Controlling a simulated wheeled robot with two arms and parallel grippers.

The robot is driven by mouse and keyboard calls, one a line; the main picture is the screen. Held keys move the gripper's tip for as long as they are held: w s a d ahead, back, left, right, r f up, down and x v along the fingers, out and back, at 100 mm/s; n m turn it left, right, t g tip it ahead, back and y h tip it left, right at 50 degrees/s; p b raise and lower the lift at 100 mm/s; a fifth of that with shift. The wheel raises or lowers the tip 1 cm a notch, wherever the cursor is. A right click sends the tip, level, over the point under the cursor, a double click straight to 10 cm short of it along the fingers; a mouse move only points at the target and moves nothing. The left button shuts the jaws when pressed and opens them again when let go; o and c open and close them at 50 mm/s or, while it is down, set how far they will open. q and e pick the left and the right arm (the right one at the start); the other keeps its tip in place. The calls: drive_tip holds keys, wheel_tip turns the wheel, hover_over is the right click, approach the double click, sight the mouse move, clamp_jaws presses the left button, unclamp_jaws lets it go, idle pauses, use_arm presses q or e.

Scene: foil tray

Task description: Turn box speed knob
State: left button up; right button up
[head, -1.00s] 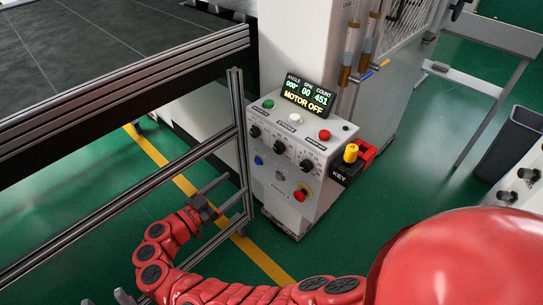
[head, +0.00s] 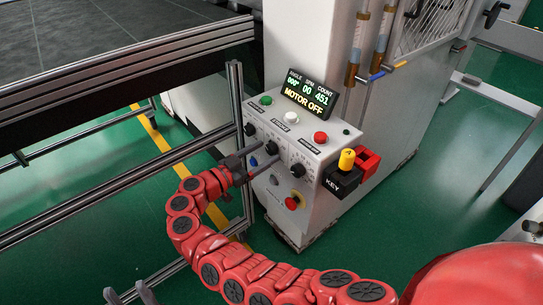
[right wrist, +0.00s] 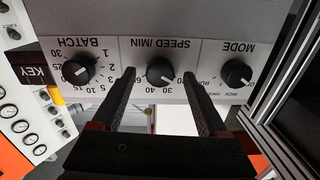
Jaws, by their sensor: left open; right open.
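The control box (head: 315,200) has a sloped white panel. The black speed knob (head: 271,147) is the middle one of three in a row. In the right wrist view the panel is upside down, and the speed knob (right wrist: 160,71) sits below the label SPEED /MIN. My right gripper (head: 268,153) is at the panel, open. In its wrist view, its fingertips (right wrist: 160,77) lie on either side of the speed knob, with gaps; contact with the panel cannot be told. My left gripper (head: 128,294) is open and empty at the bottom left, partly cut off.
The mode knob (right wrist: 236,73) and batch knob (right wrist: 79,69) flank the speed knob. The display (head: 310,92) reads MOTOR OFF. A metal frame post (head: 238,110) stands close to the box's left side.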

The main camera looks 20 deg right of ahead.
clamp_jaws()
idle(0.5)
